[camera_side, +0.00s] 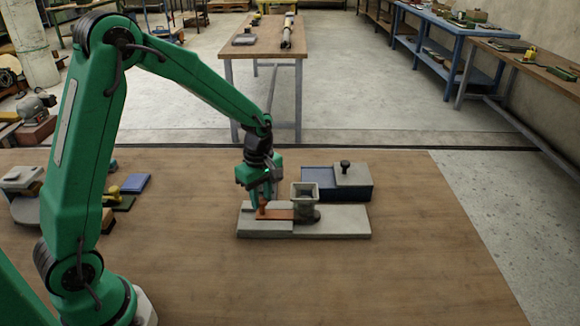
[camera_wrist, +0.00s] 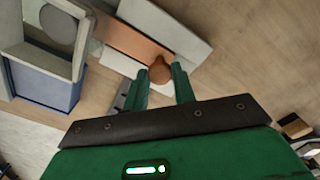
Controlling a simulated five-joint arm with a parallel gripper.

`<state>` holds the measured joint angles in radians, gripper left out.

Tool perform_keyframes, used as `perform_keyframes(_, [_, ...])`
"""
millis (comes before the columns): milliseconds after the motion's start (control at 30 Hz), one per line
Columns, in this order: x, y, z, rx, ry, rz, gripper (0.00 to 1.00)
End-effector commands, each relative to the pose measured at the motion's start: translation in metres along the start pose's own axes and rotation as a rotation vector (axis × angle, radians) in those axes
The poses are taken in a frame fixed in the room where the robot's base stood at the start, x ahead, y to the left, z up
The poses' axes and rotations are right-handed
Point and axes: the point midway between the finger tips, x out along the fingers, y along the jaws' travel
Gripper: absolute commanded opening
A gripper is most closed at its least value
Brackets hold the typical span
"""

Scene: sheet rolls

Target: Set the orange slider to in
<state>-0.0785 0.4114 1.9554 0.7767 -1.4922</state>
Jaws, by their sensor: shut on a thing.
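The orange slider (camera_side: 278,214) is a flat strip in a channel of a grey base (camera_side: 340,222), with a rounded orange knob at its left end. It also shows in the wrist view (camera_wrist: 132,41), with its knob (camera_wrist: 160,71) between my fingertips. My gripper (camera_side: 263,204) reaches down over the left part of the base and is shut on the slider's knob. The strip runs right toward a square grey hopper-like block (camera_side: 305,195) on the base. Its far end is hidden at that block.
A blue box (camera_side: 345,190) with a grey, black-knobbed lid piece stands just behind the base. Several small items, including a blue block (camera_side: 135,183), lie at the left. The wooden table (camera_side: 420,270) is clear in front and right.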

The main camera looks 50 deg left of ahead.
Motion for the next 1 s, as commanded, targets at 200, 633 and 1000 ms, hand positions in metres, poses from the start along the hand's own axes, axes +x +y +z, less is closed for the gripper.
perform_keyframes(200, [-0.001,0.005,0.005,0.001,0.0,0.004,0.0])
perform_keyframes(633, [-0.001,0.005,0.005,0.0,0.0,0.003,0.48])
perform_keyframes(1000, [-0.013,0.005,0.005,0.0,0.0,0.005,0.48])
